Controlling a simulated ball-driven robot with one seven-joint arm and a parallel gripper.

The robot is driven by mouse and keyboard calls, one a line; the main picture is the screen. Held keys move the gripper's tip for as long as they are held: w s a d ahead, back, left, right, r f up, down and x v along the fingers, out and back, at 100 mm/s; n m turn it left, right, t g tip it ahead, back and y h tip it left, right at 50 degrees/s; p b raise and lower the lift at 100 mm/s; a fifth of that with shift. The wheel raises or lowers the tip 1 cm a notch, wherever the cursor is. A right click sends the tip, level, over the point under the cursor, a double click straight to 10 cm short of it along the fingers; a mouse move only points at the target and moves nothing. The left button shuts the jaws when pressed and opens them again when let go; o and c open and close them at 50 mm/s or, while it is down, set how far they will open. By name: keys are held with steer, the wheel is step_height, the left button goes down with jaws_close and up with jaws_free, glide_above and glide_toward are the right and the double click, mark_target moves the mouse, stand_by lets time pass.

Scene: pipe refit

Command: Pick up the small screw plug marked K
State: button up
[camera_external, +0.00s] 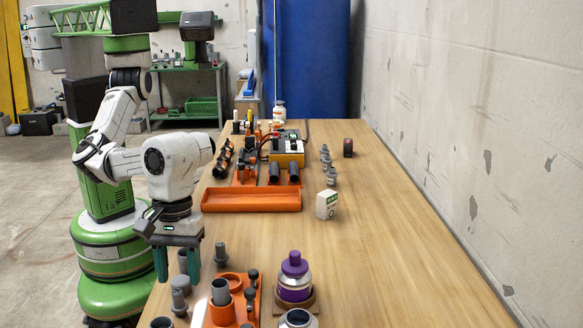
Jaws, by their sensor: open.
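My gripper (177,262) points down over the left edge of the wooden table, its two green fingers apart and nothing seen between them. Small grey plugs stand near it: one (221,254) just right of the fingers, others (180,302) close below and beside them. No letter K can be read on any of these parts, so I cannot tell which one is the marked screw plug. An orange fixture (222,314) with a grey pipe piece and dark knobs stands to the right of the gripper at the near end.
A purple-capped jar (294,277) and an open grey can (298,318) stand right of the fixture. An orange tray (251,200) lies farther back, with a white box (327,204) beside it. A yellow device (287,152) is beyond. The table's right side is clear.

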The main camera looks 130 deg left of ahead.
mark_target(177, 291)
steer(key=f, duration=0.1)
steer(key=d+f, duration=0.1)
steer(key=f, duration=0.1)
steer(key=shift+s+f+b, duration=0.1)
steer(key=shift+f+b, duration=0.2)
steer(key=shift+f, duration=0.65)
jaws_close()
